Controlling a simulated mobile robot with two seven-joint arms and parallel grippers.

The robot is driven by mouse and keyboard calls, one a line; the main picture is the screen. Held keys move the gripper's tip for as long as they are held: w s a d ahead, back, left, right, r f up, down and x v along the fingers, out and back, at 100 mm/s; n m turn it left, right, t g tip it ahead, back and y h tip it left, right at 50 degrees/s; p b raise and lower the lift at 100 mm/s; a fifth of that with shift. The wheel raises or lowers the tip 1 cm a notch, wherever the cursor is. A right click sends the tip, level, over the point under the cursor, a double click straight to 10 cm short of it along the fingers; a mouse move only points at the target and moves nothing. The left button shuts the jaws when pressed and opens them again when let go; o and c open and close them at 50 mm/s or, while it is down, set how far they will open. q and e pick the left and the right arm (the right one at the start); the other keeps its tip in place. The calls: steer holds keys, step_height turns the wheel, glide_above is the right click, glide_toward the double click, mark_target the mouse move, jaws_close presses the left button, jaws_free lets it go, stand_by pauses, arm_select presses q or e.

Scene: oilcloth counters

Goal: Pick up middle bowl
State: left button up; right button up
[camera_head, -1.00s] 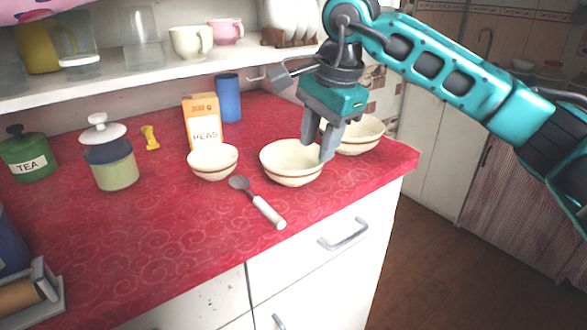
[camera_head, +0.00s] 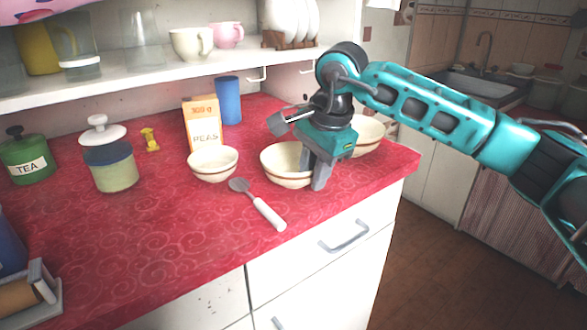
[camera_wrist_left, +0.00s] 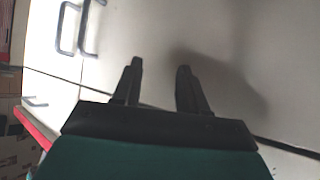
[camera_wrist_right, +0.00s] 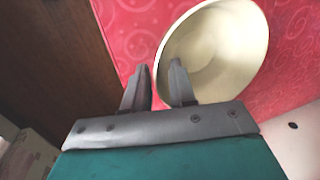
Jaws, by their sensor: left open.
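The middle bowl (camera_head: 281,169) is cream with a brown band and stands upright near the counter's front edge, between a smaller bowl (camera_head: 213,165) and a bowl behind my right arm (camera_head: 367,134). My right gripper (camera_head: 313,176) points down at its right side and hides part of it. In the right wrist view, the right gripper (camera_wrist_right: 158,72) is open, with the bowl's rim between its fingers: one finger over the inside of the bowl (camera_wrist_right: 225,55), the other outside. My left gripper (camera_wrist_left: 159,72) is open and empty in front of white cabinet fronts.
A spoon (camera_head: 263,208) with a white handle lies in front of the bowls. A peas box (camera_head: 200,123) and a blue cup (camera_head: 228,100) stand behind. Jars stand at the left. A shelf (camera_head: 150,80) with cups runs above.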

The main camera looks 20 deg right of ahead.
jaws_close()
stand_by(0.4)
